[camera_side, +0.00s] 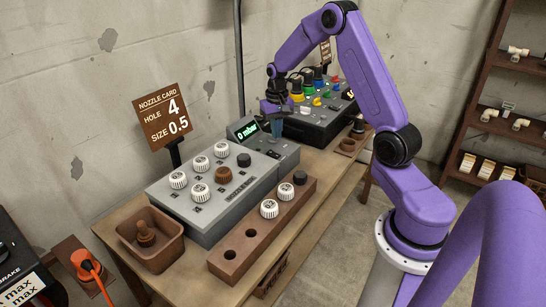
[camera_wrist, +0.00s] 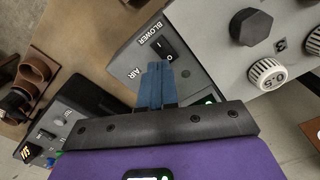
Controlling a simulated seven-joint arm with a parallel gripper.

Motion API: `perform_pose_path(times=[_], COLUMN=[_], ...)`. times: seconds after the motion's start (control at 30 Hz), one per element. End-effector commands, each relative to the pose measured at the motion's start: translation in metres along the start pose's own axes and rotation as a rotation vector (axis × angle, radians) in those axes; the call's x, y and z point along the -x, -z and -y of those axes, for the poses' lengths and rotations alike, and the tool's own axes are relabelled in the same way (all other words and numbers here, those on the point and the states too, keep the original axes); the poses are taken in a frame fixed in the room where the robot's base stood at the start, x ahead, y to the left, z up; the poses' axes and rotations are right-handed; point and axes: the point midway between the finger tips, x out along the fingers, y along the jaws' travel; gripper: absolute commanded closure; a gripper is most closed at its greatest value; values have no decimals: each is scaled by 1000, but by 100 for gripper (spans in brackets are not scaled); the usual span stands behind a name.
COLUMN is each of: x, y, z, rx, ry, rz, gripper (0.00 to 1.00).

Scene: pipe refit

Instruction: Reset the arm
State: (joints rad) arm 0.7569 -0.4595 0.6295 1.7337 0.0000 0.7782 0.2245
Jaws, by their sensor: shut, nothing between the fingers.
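My purple arm reaches over the bench. My gripper (camera_side: 276,132) is above the right end of the grey nozzle panel (camera_side: 190,222), beside its "0 mbar" display (camera_side: 246,129). In the wrist view its blue fingers (camera_wrist: 156,84) are pressed together with nothing between them. They point toward a grey box with a black rocker switch (camera_wrist: 163,46) labelled BLOWER and AIR. I cannot tell whether the fingertips touch the box.
Several white knobs, a brown knob (camera_side: 223,174) and a black knob (camera_side: 244,160) sit on the panel. A wooden block (camera_side: 235,262) holds more knobs in front. A brown bin (camera_side: 170,258) stands left. A sign (camera_side: 165,115) reads hole 4, size 0.5. Another device (camera_side: 320,125) stands behind.

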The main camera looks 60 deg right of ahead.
Motion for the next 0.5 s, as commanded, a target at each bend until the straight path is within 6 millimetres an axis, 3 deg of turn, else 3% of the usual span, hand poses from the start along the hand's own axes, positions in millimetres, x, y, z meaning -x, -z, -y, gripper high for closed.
perform_pose_path(times=[0.13,0.23,0.5], x=[9,23,62], y=[-12,-36,-136], z=[20,49,119], rx=[66,172,547], ry=[1,2,6], rz=[-3,-6,-12], gripper=[100,100,100])
